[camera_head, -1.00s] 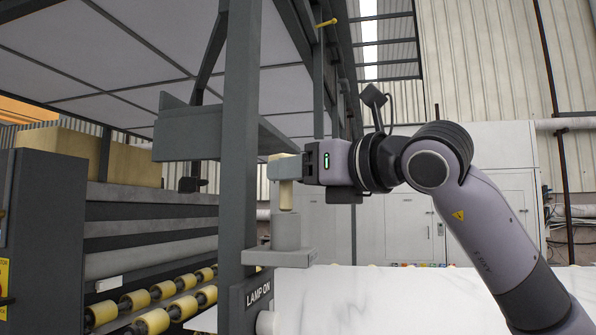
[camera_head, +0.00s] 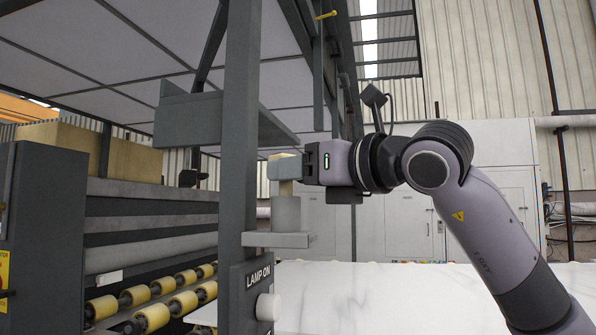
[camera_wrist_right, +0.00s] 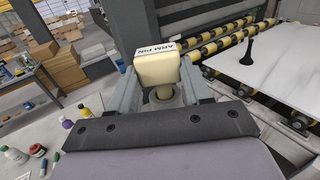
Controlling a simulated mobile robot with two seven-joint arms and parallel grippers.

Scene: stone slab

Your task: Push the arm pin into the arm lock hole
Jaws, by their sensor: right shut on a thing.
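The arm pin (camera_wrist_right: 157,68) has a cream block head labelled "ARM PIN" and a pale yellow shaft below it. My right gripper (camera_head: 284,168) is shut on the head, one finger on each side. In the head view a short piece of the pin's shaft (camera_head: 286,188) shows between the gripper and the grey arm lock block (camera_head: 286,213). The block stands on a small ledge beside a dark post. In the wrist view the shaft goes down into a round grey collar (camera_wrist_right: 164,98). The hole itself is hidden by pin and collar. My left gripper is not in view.
The dark post (camera_head: 238,160) carries a "LAMP ON" panel (camera_head: 258,278) with a white knob (camera_head: 268,307). A grey beam (camera_head: 190,120) juts out at upper left. A white marble slab (camera_head: 400,295) lies below my right arm. Yellow rollers (camera_head: 152,318) stand at lower left.

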